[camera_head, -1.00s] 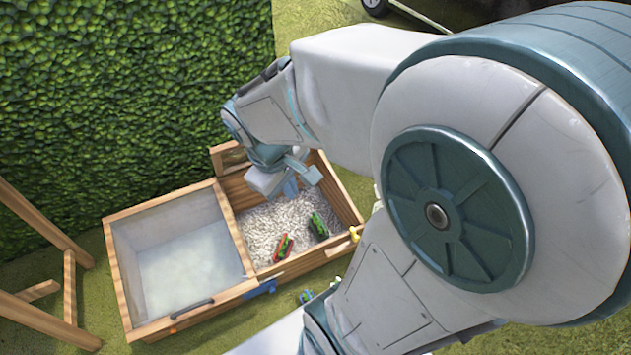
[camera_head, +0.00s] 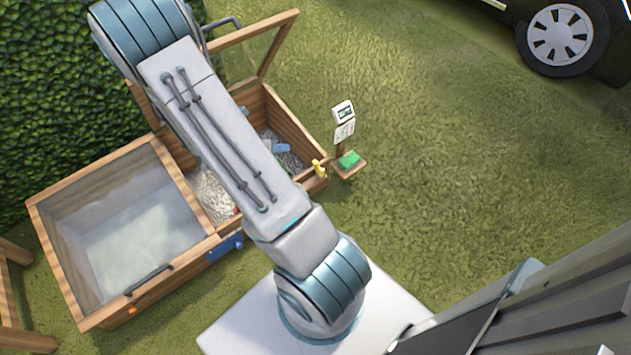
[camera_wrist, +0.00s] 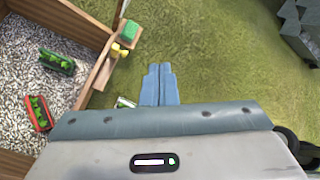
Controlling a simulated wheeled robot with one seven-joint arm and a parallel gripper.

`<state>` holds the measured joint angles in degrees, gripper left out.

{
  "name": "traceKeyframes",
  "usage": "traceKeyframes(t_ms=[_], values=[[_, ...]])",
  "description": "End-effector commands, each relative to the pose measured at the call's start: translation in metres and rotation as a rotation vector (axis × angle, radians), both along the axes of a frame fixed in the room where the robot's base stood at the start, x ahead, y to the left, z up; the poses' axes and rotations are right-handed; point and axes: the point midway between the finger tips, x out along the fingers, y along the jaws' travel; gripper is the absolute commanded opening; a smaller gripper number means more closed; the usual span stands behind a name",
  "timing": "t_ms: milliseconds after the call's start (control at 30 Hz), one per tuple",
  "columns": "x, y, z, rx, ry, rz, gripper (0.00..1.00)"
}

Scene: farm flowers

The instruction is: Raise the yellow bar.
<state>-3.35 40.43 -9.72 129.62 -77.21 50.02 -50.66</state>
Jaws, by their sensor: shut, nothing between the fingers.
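A small yellow piece (camera_head: 319,169), the only yellow part I see, sits on the right outer wall of the wooden planter box. It also shows in the wrist view (camera_wrist: 120,50), up and left of my gripper (camera_wrist: 160,78). My gripper's blue fingers are together and empty, apart from the yellow piece. They appear over the grass beside the box wall in the wrist view. In the head view my arm hides most of the gripper.
The wooden box (camera_head: 291,112) holds gravel with potted plants (camera_wrist: 38,112). Its left compartment has a glass cover with a dark handle (camera_head: 148,279). A wooden-framed lid (camera_head: 281,44) stands raised at right. A sign (camera_head: 344,112) and green block (camera_head: 349,159) stand nearby. Open grass lies right.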

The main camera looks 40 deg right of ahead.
Motion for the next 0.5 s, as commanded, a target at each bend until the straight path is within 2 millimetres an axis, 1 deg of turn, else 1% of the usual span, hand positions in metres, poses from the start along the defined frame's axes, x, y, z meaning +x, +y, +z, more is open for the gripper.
traceKeyframes(t_ms=[33, 167, 200, 300, 400, 500], values=[[0.001, -0.005, -0.034, -0.012, 0.075, 0.064, 0.0], [0.006, -0.015, -0.091, -0.036, 0.266, 0.245, 0.0], [0.006, -0.017, -0.109, -0.042, 0.324, 0.298, 0.0], [0.007, -0.023, -0.149, -0.054, 0.459, 0.424, 0.0], [0.006, -0.026, -0.181, -0.061, 0.569, 0.527, 0.0], [0.005, -0.028, -0.204, -0.064, 0.647, 0.601, 0.0]])
